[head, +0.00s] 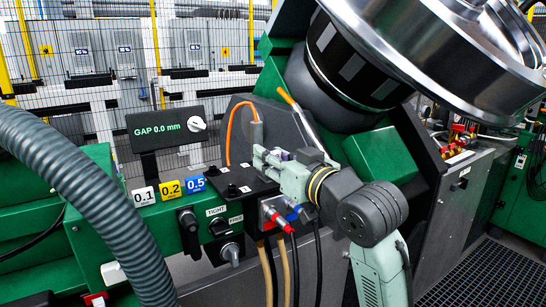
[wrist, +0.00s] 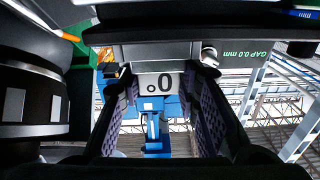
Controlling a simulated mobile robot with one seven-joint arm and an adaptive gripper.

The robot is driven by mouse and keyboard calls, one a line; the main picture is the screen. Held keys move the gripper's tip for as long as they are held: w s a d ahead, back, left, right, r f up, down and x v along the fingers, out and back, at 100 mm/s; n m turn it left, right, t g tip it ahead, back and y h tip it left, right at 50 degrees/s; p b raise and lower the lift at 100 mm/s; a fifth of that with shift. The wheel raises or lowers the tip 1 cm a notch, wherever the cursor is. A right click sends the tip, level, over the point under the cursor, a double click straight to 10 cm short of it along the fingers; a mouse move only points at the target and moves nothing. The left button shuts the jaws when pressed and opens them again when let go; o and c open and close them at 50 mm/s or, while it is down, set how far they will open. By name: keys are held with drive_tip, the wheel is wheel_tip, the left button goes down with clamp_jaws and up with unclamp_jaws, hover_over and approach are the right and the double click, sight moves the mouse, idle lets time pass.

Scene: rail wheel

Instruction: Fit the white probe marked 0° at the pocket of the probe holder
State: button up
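The white probe marked 0° (wrist: 160,84) shows between the finger pads of my gripper (wrist: 157,90) in the wrist view, its mark upside down. The pads lie close against both sides of it, and the gripper looks shut on it. In the head view my gripper (head: 264,160) points left, just above a black block (head: 232,187) with round fittings, which looks like the probe holder. The gripper hides most of the probe there. A grey upright piece with an orange cable (head: 230,130) rises above the fingertips. The pocket is hidden, so seating cannot be told.
A display reading GAP 0.0 mm (head: 165,127) stands left of the block. Tags 0.1, 0.2 and 0.5 (head: 195,184) and several knobs sit in front. A thick grey hose (head: 80,185) crosses the left. A large steel wheel (head: 450,55) hangs above right.

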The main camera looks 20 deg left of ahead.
drive_tip(key=o, duration=0.5)
drive_tip(key=shift+s+d, duration=0.1)
drive_tip(key=v, duration=1.1)
drive_tip(key=shift+s+d, duration=0.2)
drive_tip(key=shift+d, duration=0.1)
